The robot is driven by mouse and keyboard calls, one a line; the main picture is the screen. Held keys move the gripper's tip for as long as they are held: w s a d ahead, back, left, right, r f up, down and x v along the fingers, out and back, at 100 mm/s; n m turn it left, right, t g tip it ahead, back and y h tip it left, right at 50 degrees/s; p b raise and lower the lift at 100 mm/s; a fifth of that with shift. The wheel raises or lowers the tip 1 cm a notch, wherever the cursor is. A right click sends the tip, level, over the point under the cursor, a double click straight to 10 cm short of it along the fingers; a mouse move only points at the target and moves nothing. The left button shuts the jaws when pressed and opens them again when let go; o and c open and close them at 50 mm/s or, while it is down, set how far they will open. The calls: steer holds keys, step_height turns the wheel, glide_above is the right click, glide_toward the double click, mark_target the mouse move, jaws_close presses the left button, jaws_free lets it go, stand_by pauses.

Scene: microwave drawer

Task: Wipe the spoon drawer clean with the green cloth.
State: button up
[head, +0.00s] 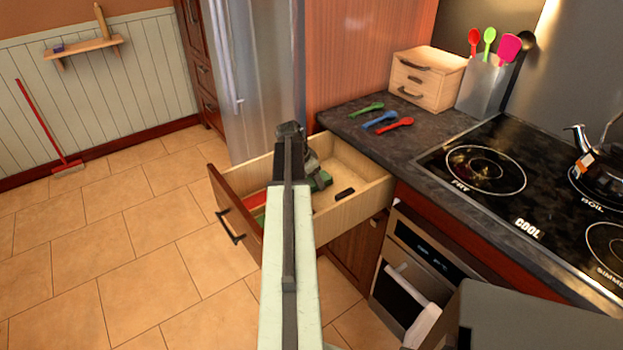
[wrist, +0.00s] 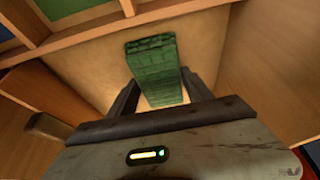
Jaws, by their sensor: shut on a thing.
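The spoon drawer (head: 352,207) is pulled open below the counter, with a pale wood interior. My gripper (wrist: 160,88) is inside the drawer, shut on the green cloth (wrist: 152,62). In the wrist view the folded cloth sticks out between the fingers, over the drawer floor (wrist: 90,58); whether it touches the floor is hard to tell. In the head view my arm hides most of the gripper and the cloth. Green, blue and red spoons (head: 380,119) lie on the counter.
A small dark block (head: 345,193) lies on the drawer floor. Wooden dividers (wrist: 75,42) form compartments holding coloured pieces. The drawer walls stand close around my gripper. A stove (head: 530,180), a utensil holder (head: 485,85) and a small wooden chest (head: 428,75) stand on the right.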

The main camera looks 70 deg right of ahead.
mark_target(324, 191)
steer(key=shift+s+a+f, duration=0.1)
steer(key=shift+s+a, duration=0.5)
steer(key=shift+s, duration=0.2)
steer(key=shift+s+a, duration=0.3)
steer(key=shift+s, duration=0.2)
steer(key=shift+s+a, duration=0.3)
steer(key=shift+s, duration=0.2)
steer(key=shift+s+a, duration=0.55)
steer(key=shift+s, duration=0.35)
steer(key=shift+w+d, duration=0.6)
steer(key=shift+w, duration=0.35)
steer(key=shift+w+d, duration=0.65)
steer(key=shift+w, duration=0.3)
steer(key=shift+w+d, duration=0.6)
steer(key=shift+w, duration=0.35)
steer(key=shift+w, duration=0.1)
